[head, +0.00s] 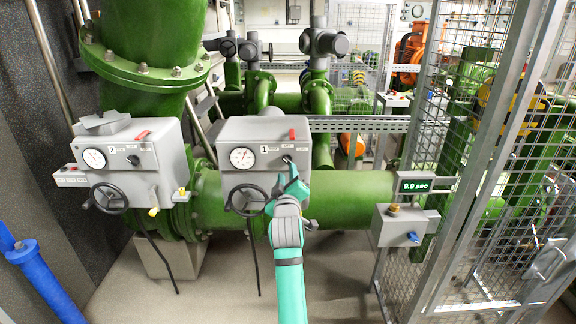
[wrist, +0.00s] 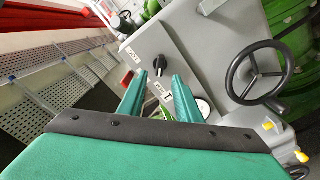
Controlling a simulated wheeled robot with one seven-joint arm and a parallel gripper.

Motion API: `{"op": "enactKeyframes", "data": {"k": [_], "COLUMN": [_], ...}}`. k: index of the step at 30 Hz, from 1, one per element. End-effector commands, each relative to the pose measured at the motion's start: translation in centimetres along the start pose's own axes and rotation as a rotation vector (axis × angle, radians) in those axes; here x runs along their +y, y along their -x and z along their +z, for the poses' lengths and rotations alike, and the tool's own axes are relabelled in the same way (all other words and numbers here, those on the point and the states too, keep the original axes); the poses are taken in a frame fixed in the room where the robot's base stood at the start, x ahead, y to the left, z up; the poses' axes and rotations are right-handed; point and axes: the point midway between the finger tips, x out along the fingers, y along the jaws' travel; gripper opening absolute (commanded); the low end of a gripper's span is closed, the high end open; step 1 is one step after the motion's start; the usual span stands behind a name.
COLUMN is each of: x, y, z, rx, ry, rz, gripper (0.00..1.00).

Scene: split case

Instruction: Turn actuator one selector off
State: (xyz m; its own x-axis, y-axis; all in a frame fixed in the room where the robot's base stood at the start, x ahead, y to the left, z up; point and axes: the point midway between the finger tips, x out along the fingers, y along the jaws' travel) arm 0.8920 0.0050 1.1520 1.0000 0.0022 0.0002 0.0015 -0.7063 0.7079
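Actuator one is a grey box (head: 240,134) marked 1, with a round gauge (head: 243,158) and a black handwheel (head: 247,199). Its black selector knob (head: 287,158) sits at the right of the face, just above my gripper (head: 294,176). In the wrist view my two green fingers (wrist: 159,78) are apart, with no object held between them. The selector knob (wrist: 160,62) shows just beyond the fingertips, in line with the gap. I cannot tell whether the fingers touch it. The handwheel (wrist: 255,72) is to the right in that view.
A similar box marked 2 (head: 125,185) stands to the left. At right are a small grey box with a blue knob (head: 412,237), a display reading 0.0 sec (head: 427,185) and a mesh fence (head: 500,170). A green pipe (head: 350,187) runs behind. A blue pipe (head: 40,280) is at lower left.

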Motion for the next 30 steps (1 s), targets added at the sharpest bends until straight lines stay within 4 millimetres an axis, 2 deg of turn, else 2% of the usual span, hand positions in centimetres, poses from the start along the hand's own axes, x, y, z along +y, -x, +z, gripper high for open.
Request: {"op": "enactKeyframes", "data": {"k": [1,6,12,25,26,29,30], "x": [0.0,0.0,0.0,0.2,0.2,0.2,0.2], "y": [-1.0,-3.8,-6.0,-6.7,-6.7,-6.7,-6.7], "z": [0.0,0.0,0.0,0.2,0.2,0.2,0.2], "rx": [-0.001,-0.001,-0.001,-0.002,-0.002,-0.002,-0.002], "ry": [0.0,0.0,-0.001,-0.001,-0.001,-0.001,-0.001], "rz": [-0.001,-0.001,0.0,0.002,0.002,0.002,0.002], "gripper": [0.31,0.31,0.31,0.31,0.26,0.03,0.0]}}
